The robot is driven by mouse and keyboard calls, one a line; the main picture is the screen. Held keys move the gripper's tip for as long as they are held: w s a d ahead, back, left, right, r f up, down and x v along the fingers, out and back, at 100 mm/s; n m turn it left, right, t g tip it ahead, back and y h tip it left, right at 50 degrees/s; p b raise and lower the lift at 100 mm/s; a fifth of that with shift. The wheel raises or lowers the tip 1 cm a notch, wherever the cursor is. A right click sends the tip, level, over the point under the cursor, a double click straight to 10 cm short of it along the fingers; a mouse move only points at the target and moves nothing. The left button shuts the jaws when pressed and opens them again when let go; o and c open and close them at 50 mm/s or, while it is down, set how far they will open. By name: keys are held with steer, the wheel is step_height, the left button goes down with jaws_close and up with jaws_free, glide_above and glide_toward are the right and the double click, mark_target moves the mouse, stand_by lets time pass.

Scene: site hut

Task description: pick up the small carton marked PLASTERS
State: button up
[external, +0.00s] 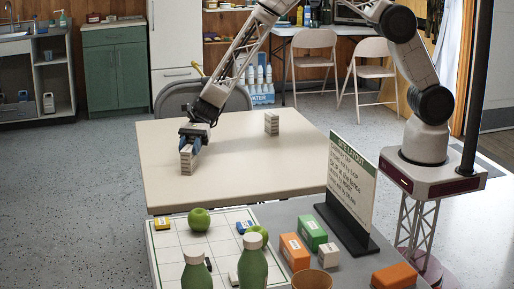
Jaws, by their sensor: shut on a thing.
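My gripper (190,145) is at the left front part of the beige table (230,165), pointing down. Its blue fingers are shut on the upper part of a small pale layered block stack (186,165). The stack is upright and its base appears to be at the table top.
A second pale stack (271,123) stands at the table's back right. In front are a gridded white board (180,245), green apples (199,219), green bottles (252,265), a brown pot (312,281) and an upright sign (351,185). The table's middle is clear.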

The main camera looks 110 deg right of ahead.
steer(key=shift+r, duration=0.1)
steer(key=shift+r, duration=0.75)
step_height(320, 180, up, 2)
steer(key=shift+r, duration=0.1)
steer(key=s+r, duration=0.1)
steer(key=s, duration=1.5)
steer(key=shift+a, duration=0.25)
